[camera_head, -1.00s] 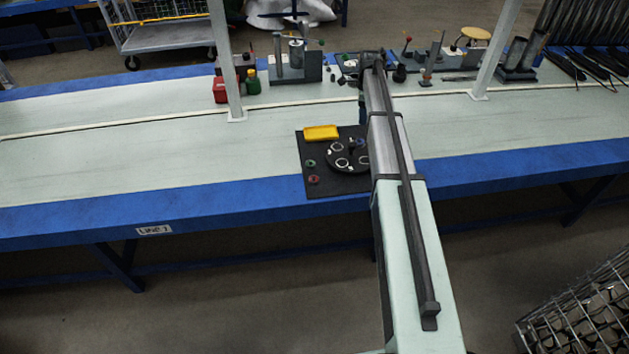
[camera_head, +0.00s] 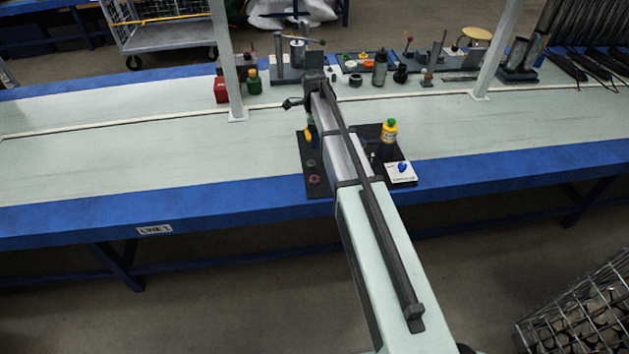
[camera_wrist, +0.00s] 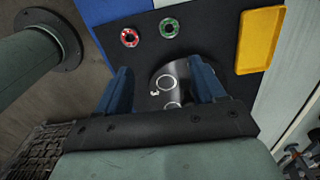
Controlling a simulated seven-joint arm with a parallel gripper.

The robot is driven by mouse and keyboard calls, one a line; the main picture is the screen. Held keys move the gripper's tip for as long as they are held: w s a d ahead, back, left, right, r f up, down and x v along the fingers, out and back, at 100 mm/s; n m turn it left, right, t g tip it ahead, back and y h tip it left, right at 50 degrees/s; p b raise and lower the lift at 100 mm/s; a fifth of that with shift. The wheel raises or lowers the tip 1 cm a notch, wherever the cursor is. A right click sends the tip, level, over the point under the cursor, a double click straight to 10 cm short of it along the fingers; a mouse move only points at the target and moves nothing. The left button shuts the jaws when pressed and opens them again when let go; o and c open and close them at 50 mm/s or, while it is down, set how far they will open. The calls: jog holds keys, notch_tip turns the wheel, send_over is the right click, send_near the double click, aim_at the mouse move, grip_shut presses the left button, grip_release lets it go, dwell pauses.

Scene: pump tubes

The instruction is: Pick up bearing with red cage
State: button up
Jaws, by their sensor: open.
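The bearing with the red cage (camera_head: 314,180) lies on the black mat (camera_head: 319,192), near its front left corner. It also shows in the wrist view (camera_wrist: 130,37), at the upper left of the mat. A bearing with a green cage (camera_head: 311,163) lies just behind it, and beside it in the wrist view (camera_wrist: 169,28). My gripper (camera_wrist: 162,84) is open and empty, its two blue fingers wide apart. In the wrist view it is over the round dark plate (camera_wrist: 158,72), apart from the red bearing. In the head view my arm hides the gripper's fingers.
A yellow tray (camera_wrist: 260,40) lies on the mat. A yellow-green bottle (camera_head: 389,133) and a white card with a blue item (camera_head: 401,172) stand to the right of my arm. Bench posts (camera_head: 228,60) rise behind. The left of the bench top is clear.

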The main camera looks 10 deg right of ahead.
jog(key=s+m, duration=0.1)
jog(key=s, duration=0.6)
jog(key=m, duration=0.1)
send_over(315, 179)
jog(key=f, duration=0.9)
jog(key=shift+s, duration=0.2)
jog(key=shift+w+d+f, duration=0.1)
jog(key=shift+w+f, duration=0.05)
jog(key=shift+f, duration=1.15)
jog(key=shift+w+f, duration=0.15)
jog(key=shift+f, duration=1.1)
jog(key=c, duration=1.2)
jog(key=shift+o, duration=0.2)
jog(key=shift+r, duration=0.1)
